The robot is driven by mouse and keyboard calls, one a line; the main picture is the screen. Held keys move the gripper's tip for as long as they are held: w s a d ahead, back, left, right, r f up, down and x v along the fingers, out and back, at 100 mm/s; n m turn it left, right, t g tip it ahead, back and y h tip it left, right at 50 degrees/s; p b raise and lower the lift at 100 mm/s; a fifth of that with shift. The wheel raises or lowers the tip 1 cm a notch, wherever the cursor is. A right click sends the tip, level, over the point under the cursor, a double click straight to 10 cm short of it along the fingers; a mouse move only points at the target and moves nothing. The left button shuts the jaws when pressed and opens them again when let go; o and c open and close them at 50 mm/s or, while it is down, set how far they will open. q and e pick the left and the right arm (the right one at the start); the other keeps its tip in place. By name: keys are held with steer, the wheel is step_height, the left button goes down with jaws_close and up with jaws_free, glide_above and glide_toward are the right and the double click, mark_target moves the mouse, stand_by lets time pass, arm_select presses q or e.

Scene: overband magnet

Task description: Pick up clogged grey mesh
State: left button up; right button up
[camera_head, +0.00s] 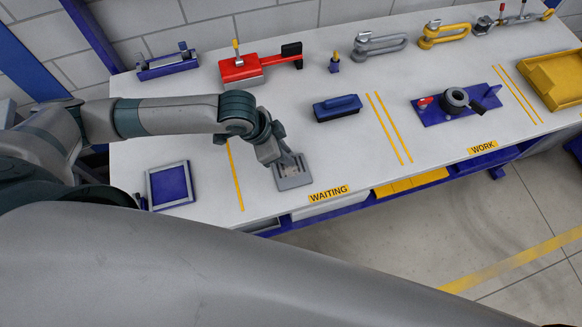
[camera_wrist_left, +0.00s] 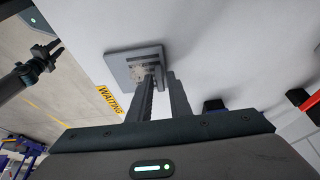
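The clogged grey mesh (camera_head: 292,180) is a flat square grey plate with pale brown bits on it. It lies on the white bench by the WAITING label, and it also shows in the left wrist view (camera_wrist_left: 120,64). My left gripper (camera_head: 287,158) points down at the mesh, its fingertips (camera_wrist_left: 162,76) at the plate's edge. The two fingers stand apart with a gap between them; whether they touch the mesh is unclear. A dark arm end, likely my right gripper (camera_wrist_left: 50,48), shows small at the left of the wrist view, its fingers unclear.
A blue square in a grey frame (camera_head: 170,185) lies left of the yellow line. A blue brush-like block (camera_head: 337,108) and a red clamp (camera_head: 250,68) stand farther back. A blue fixture (camera_head: 455,105) sits by WORK, a yellow tray (camera_head: 556,80) at right. Bench between them is clear.

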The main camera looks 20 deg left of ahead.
arm_select(q)
jaws_close()
steer(key=shift+r, duration=0.15)
steer(key=shift+r, duration=0.55)
step_height(320, 180, up, 2)
steer(key=shift+r+b, duration=0.25)
steer(key=shift+b, duration=0.4)
steer(key=s+d+r+b, duration=0.1)
steer(key=s+d+r, duration=0.5)
steer(key=d, duration=0.3)
steer(key=shift+s+d+r, duration=0.3)
steer(key=shift+s+r, duration=0.05)
steer(key=shift+r, duration=0.2)
steer(key=shift+a, duration=0.1)
